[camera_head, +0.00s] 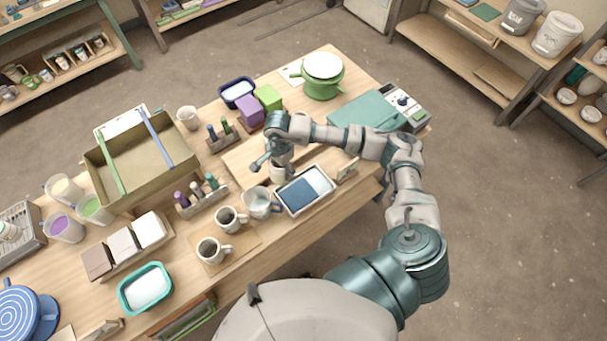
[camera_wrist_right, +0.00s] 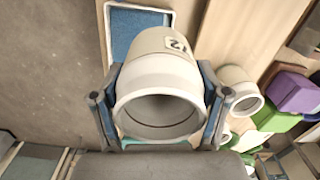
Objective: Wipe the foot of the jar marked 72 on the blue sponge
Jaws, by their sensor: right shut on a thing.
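The jar marked 72 (camera_wrist_right: 150,62) is a cream cylinder, its open mouth facing the camera in the right wrist view, with the number on its side. My right gripper (camera_wrist_right: 160,108) is shut on it, one finger on each side. In the head view the gripper (camera_head: 281,158) points down and the jar (camera_head: 278,173) shows below it, just left of the tray. The blue sponge (camera_head: 295,194) lies in a white-rimmed tray (camera_head: 331,187); it also shows beyond the jar in the wrist view (camera_wrist_right: 133,30). The jar's foot is hidden. My left gripper is out of view.
A small card stand (camera_head: 347,171) is at the tray's right. Bottle racks (camera_head: 203,201), a purple block (camera_head: 250,110) and a green pot (camera_head: 322,82) stand around the board.

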